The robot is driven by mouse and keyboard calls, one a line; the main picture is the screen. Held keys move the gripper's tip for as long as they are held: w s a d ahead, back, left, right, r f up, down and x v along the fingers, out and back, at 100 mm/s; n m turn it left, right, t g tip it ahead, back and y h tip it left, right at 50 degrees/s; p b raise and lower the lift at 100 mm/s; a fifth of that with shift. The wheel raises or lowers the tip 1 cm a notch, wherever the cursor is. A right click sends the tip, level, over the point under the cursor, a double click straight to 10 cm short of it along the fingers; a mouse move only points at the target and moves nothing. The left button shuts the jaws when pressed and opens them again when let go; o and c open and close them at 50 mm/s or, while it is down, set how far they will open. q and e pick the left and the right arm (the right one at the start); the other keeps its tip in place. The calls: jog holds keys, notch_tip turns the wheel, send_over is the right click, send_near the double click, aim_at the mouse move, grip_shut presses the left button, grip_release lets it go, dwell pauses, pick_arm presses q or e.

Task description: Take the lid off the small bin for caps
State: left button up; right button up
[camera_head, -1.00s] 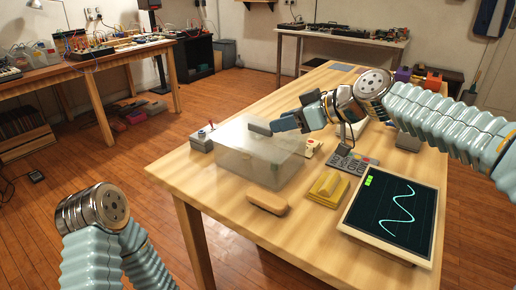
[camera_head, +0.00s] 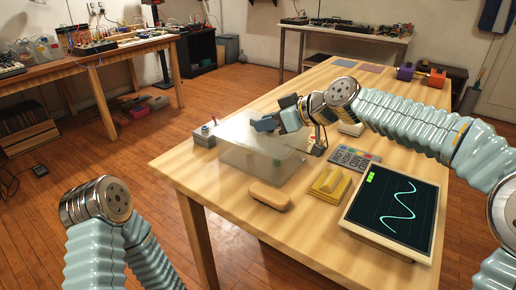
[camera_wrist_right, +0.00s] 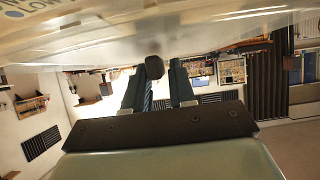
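The small bin (camera_head: 258,160) is a translucent, frosted box on the wooden table, near its left edge. Its pale lid (camera_head: 236,130) sits on top, and its edge fills the top of the right wrist view (camera_wrist_right: 230,30). The lid's dark knob (camera_wrist_right: 154,67) shows at the fingertips of my right gripper (camera_wrist_right: 158,78). The fingers stand apart, with a gap beside the knob; I see no clear grip on it. In the head view my right gripper (camera_head: 267,124) is over the lid and hides the knob. My left arm is at lower left; its gripper is out of view.
A wooden block (camera_head: 269,195) lies before the bin. A grey box with a red-tipped lever (camera_head: 204,135) stands left of the bin.

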jog(key=shift+w+d+f, duration=0.1)
jog(key=shift+f, duration=0.3)
grip_shut()
jog(key=shift+r, duration=0.1)
jog(key=shift+r+p, duration=0.95)
jog(key=shift+r, duration=0.85)
